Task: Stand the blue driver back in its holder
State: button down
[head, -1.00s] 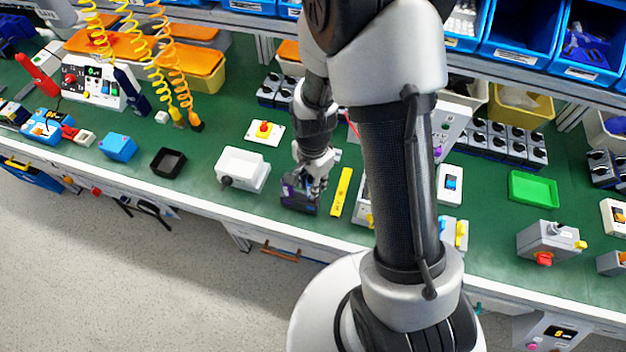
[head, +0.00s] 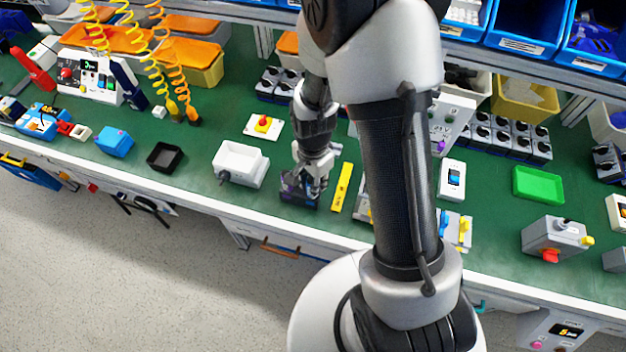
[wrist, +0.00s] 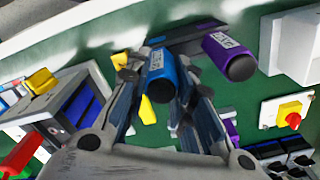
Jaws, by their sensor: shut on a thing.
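The blue driver (wrist: 162,76) is between the two fingers of my gripper (wrist: 163,92) in the wrist view, its dark round end towards the camera. My gripper is shut on it. A purple driver (wrist: 226,52) stands just right of it, with the dark holder (wrist: 183,40) behind both. In the head view my gripper (head: 313,186) is low over the dark holder (head: 294,196) near the bench's front edge. The blue driver's lower end is hidden, so I cannot tell whether it is inside the holder.
A white tray (head: 240,164) is left of the holder, and a yellow bar (head: 341,188) lies close on its right. A red button on a yellow-white plate (head: 263,125) is behind. Green bench top is bare between these things.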

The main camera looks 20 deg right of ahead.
jog(key=shift+f, duration=0.2)
jog(key=c, duration=1.3)
grip_release()
notch_tip(320, 180, up, 12)
jog(key=shift+r, duration=0.1)
